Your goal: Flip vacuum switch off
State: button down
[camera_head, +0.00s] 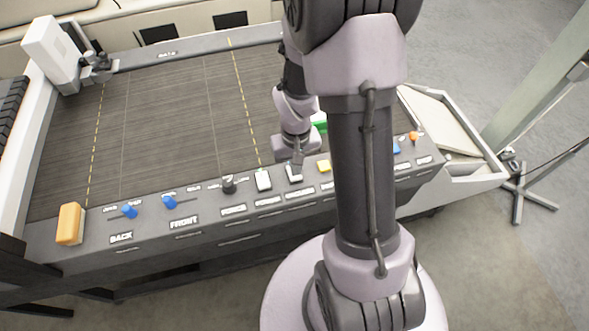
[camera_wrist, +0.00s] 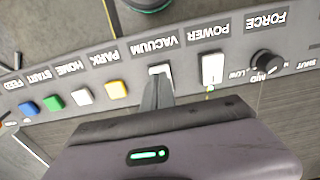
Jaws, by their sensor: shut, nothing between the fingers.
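The vacuum switch (camera_wrist: 160,70) is a white rocker by the VACUUM label on the dark control panel; the label reads upside down in the wrist view. It also shows in the head view (camera_head: 293,178), partly hidden by my gripper. My gripper (camera_wrist: 158,84) is shut and empty, with its fingertips right at the switch and covering part of it. I cannot tell whether they touch it or which way the rocker is tilted. My gripper also shows in the head view (camera_head: 297,164), pointing down over the panel.
The white power switch (camera_wrist: 212,68) is beside the vacuum switch, with a small green light near it. The yellow park button (camera_wrist: 117,90) is on the other side. The black force knob (camera_wrist: 267,64) is beyond the power switch. The flat cutting bed (camera_head: 175,110) lies behind the panel.

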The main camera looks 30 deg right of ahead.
jog(key=shift+f+b, duration=0.9)
jog(key=shift+f, duration=0.1)
dwell(0.8)
jog(key=shift+r, duration=0.1)
notch_tip(320, 180, up, 7)
jog(key=p, duration=0.5)
